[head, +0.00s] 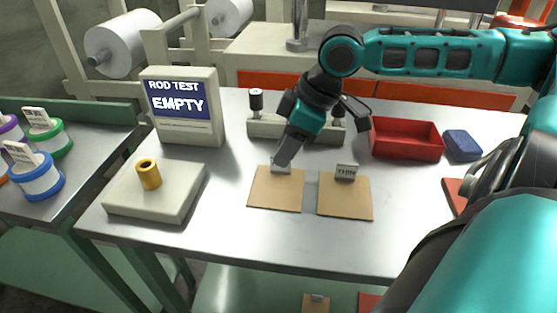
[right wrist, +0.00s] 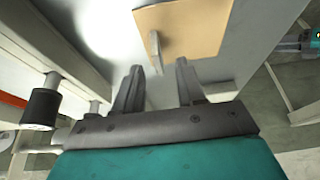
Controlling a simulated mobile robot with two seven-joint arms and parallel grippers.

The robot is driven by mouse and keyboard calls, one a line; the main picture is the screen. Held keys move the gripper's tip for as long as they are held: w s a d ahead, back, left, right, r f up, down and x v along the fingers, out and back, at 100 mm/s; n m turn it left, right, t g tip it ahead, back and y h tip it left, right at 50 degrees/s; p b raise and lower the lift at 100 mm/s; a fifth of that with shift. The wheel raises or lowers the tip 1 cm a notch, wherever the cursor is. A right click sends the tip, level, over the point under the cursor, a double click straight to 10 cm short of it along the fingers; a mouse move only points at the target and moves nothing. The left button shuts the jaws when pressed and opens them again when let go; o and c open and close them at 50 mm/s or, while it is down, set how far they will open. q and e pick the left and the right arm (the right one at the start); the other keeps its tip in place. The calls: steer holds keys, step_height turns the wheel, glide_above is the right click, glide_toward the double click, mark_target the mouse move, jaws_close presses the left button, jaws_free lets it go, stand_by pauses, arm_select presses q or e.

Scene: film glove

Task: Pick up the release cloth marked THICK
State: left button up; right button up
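Two tan square cloths lie on the grey table. The right cloth (head: 345,200) has an upright tag (head: 346,172) that appears to read THIN. The left cloth (head: 277,190) has a similar tag (head: 281,167), partly hidden by my right gripper, so its marking cannot be read. My right gripper (head: 284,153) points down just above the left cloth's tag. In the right wrist view its fingers (right wrist: 159,68) are apart and empty, with a tan cloth (right wrist: 190,25) and its upright tag (right wrist: 155,52) just beyond the fingertips. My left gripper is not in view.
A rod test display (head: 184,105) reading EMPTY and a pale block with a yellow cylinder (head: 149,175) stand at left. A red tray (head: 405,140) and a blue pad (head: 462,146) are at right. A pale stand (head: 265,127) is behind the gripper. The table's front strip is clear.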

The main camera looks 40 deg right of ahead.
mark_target(278, 179)
steer(key=f, duration=0.1)
steer(key=f+b, duration=0.1)
steer(key=shift+w+f, duration=0.25)
steer(key=shift+f, duration=0.15)
steer(key=shift+w+a+f+b, duration=0.25)
steer(key=shift+f+b, duration=0.15)
steer(key=shift+b, duration=0.1)
jaws_close()
